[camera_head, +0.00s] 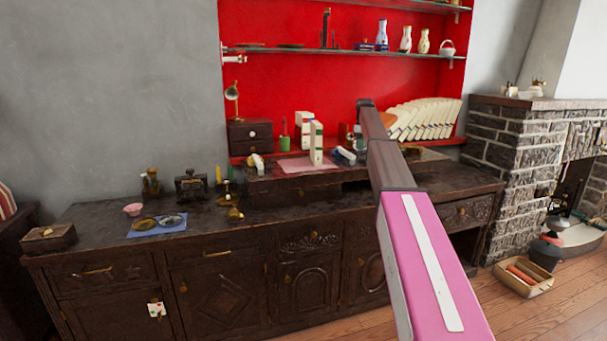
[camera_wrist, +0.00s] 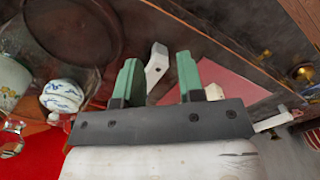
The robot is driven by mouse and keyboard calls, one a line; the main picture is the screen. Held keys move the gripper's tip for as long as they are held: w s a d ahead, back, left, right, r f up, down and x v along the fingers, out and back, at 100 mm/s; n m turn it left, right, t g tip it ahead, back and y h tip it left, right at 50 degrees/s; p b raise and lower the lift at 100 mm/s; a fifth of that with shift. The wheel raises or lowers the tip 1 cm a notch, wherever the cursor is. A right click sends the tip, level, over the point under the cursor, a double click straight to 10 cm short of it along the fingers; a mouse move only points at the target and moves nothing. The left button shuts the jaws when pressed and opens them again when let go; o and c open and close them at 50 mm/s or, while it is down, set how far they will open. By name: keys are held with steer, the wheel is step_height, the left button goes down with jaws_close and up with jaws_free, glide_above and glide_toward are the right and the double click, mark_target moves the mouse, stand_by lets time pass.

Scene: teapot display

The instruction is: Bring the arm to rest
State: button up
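My arm (camera_head: 425,255), with a pink link, reaches from the lower right up over the dark sideboard (camera_head: 95,225). In the wrist view my gripper (camera_wrist: 158,62) shows two green fingers set well apart, so it is open. A white piece (camera_wrist: 157,68) shows between the fingers, beyond them. I see no sign that it is gripped. In the head view the gripper is mostly hidden by the arm and hard to make out. It is near the raised shelf of the sideboard.
White upright boxes (camera_head: 316,143) stand on a pink mat (camera_head: 292,166) left of the arm. A fanned row of books (camera_head: 425,118) is to its right. Glass shelves (camera_head: 340,51) with vases are above. A blue-and-white pot (camera_wrist: 62,97) is close in the wrist view.

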steer(key=s+a+f+m, duration=0.3)
steer(key=s+f, duration=1)
steer(key=f, duration=0.1)
steer(key=s+a+f+m, duration=0.2)
steer(key=s+f+m, duration=0.1)
steer(key=s+f, duration=1.05)
steer(key=s+a+f+m, duration=0.1)
steer(key=s+f, duration=0.3)
steer(key=s, duration=0.5)
steer(key=s+a+f+m, duration=0.1)
steer(key=s+f, duration=0.3)
steer(key=s, duration=0.5)
steer(key=s+a+f+m, duration=0.1)
steer(key=s+f+m, duration=0.2)
steer(key=s, duration=0.6)
steer(key=shift+s+a+f, duration=0.15)
steer(key=shift+s+f, duration=0.2)
steer(key=shift+f, duration=0.1)
